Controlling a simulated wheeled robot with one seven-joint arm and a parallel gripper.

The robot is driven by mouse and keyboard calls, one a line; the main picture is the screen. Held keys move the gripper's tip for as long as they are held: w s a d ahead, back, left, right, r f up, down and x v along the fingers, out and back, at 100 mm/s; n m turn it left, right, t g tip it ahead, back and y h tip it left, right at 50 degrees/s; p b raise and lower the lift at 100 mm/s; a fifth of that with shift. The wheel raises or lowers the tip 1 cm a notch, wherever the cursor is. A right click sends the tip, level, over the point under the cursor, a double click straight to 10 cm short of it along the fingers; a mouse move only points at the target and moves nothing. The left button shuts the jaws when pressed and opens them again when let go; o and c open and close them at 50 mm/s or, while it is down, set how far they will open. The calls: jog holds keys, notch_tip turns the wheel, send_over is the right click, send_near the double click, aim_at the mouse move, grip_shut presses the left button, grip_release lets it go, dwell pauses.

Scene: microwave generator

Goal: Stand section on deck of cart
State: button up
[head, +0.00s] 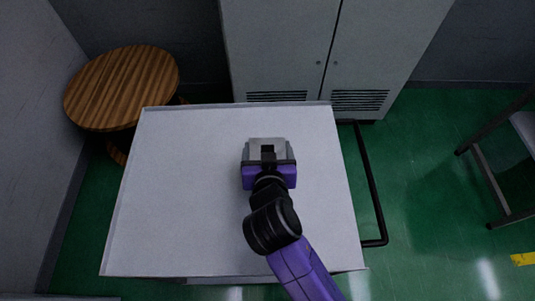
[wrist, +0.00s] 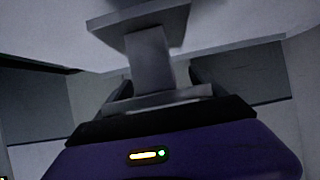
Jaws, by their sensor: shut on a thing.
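The section (head: 282,147) is a grey metal piece. In the wrist view the section (wrist: 151,58) shows a narrow web between two wider flanges. My gripper (head: 268,158), with a purple body, is shut on it; the dark fingers (wrist: 198,88) flank the web. The cart's deck (head: 190,190) is a flat light-grey top with a low rim. In the head view the section and gripper are over the deck, right of its middle. I cannot tell whether the section touches the deck; its underside is hidden.
A black cart handle (head: 372,185) sticks out at the right. A grey-framed table (head: 490,180) is at the far right. The deck around the gripper is clear.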

jog(key=shift+f, duration=1.4)
jog(key=shift+f, duration=0.15)
jog(key=o, duration=1.9)
jog(key=shift+o, duration=0.2)
jog(key=shift+s, duration=0.1)
jog(key=v, duration=1.2)
jog(key=shift+b, duration=0.4)
